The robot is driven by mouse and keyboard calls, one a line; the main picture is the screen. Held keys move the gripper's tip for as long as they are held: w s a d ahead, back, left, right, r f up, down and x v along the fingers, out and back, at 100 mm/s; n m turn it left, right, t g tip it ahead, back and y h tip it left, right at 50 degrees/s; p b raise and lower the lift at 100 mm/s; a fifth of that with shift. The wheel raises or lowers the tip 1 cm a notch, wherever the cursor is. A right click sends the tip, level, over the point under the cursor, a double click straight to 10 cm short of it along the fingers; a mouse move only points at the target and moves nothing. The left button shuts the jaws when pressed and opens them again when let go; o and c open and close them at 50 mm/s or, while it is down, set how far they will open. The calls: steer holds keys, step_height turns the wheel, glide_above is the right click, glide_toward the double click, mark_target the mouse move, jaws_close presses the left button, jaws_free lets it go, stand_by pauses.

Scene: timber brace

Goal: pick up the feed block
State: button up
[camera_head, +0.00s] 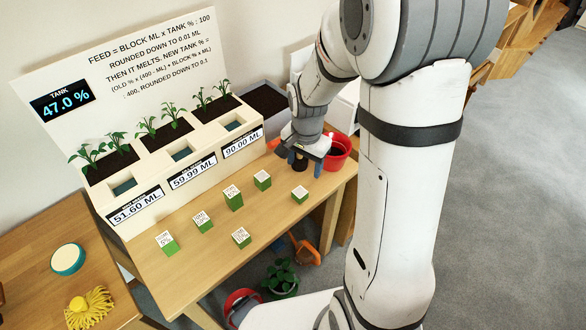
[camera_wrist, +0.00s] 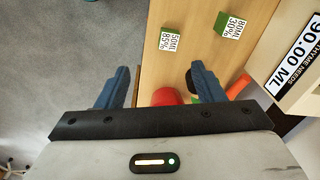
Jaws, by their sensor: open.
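Several green feed blocks with white labelled tops stand on the wooden table (camera_head: 270,221). The two nearest my gripper are one block (camera_head: 299,196), labelled 50ML 85% in the wrist view (camera_wrist: 169,42), and another (camera_head: 262,182), labelled 80ML 30% in the wrist view (camera_wrist: 229,27). The others are a taller block (camera_head: 233,200), a front block (camera_head: 241,239), a middle block (camera_head: 203,222) and a left block (camera_head: 168,244); their labels are too small to read surely. My gripper (camera_head: 304,166) is open and empty above the table's right end, apart from every block; its blue fingers show in the wrist view (camera_wrist: 160,75).
A white planter (camera_head: 190,165) with plants and signs of 51.60, 59.99 and 90.00 ML stands along the table's back. Its display (camera_head: 62,98) reads TANK 47.0 %. A red pot (camera_head: 338,152) is close beside my gripper.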

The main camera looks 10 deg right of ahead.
steer(key=w+f+m, duration=0.1)
steer(key=f, duration=0.2)
steer(key=w+f+m, duration=0.1)
steer(key=f, duration=0.3)
steer(key=w+f+m, duration=0.1)
steer(key=f, duration=0.3)
steer(key=shift+a+f+g, duration=0.1)
steer(key=shift+f+g, duration=0.05)
steer(key=shift+g, duration=0.25)
steer(key=shift+w+d+f+p, duration=0.1)
steer(key=shift+w+f+p, duration=0.05)
steer(key=shift+f, duration=0.75)
steer(key=shift+w+d+f+p, duration=0.1)
steer(key=shift+f+p, duration=0.1)
steer(key=shift+f, duration=0.65)
steer(key=shift+w+f+p, duration=0.15)
steer(key=shift+f, duration=0.75)
steer(key=c, duration=1.1)
